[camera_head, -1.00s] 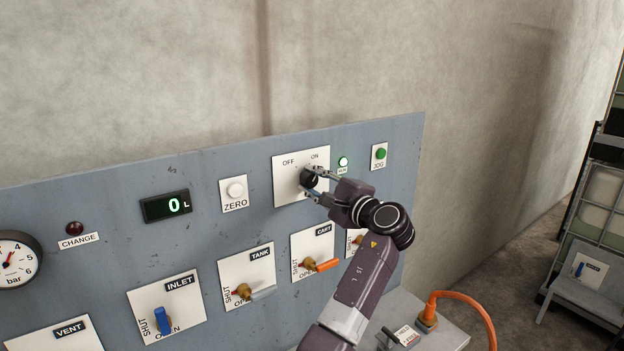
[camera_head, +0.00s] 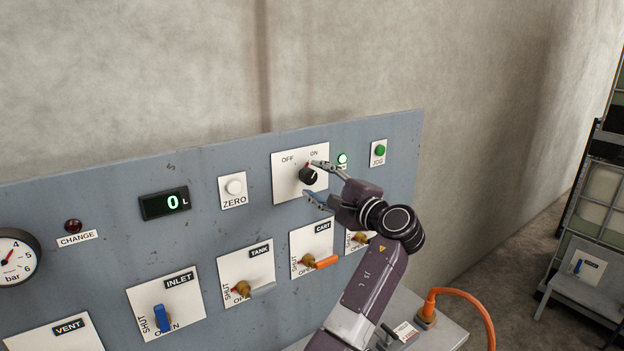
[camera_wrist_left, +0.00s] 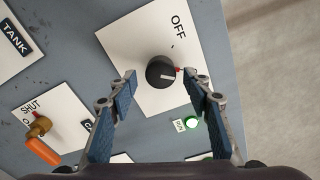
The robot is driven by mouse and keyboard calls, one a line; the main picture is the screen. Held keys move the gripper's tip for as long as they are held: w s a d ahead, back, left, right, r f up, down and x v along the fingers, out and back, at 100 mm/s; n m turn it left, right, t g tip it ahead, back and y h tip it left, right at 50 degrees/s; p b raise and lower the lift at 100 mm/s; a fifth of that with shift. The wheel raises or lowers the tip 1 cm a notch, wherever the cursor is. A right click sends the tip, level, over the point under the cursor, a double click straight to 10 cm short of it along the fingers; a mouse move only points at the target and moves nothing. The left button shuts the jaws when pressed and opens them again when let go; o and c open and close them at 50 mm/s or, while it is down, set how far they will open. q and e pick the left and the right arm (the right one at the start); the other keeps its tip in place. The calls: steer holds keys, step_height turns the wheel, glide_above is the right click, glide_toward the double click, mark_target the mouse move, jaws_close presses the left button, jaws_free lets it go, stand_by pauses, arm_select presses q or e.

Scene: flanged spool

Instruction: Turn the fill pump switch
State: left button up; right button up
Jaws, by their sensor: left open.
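The fill pump switch is a black round knob (camera_head: 308,176) on a white plate (camera_head: 285,190) marked OFF and ON, high on the grey panel. Its red mark is at the ON side, near the finger that covers part of the label in the wrist view. My left gripper (camera_head: 316,181) is open, with its fingers apart and the knob just beyond the fingertips. The knob also shows in the left wrist view (camera_wrist_left: 160,72), between the fingertips (camera_wrist_left: 163,82) and clear of both. My right gripper is in neither view.
A lit green lamp (camera_head: 342,158) and a green JOG button (camera_head: 379,150) sit right of the plate. A ZERO button (camera_head: 235,187) and a display reading 0 (camera_head: 166,203) are to the left. Valve handles, such as the orange CART one (camera_head: 326,262), lie below.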

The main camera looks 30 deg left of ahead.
arm_select(q)
steer(key=v, duration=0.9)
steer(key=shift+d, duration=0.35)
steer(key=shift+s, duration=0.1)
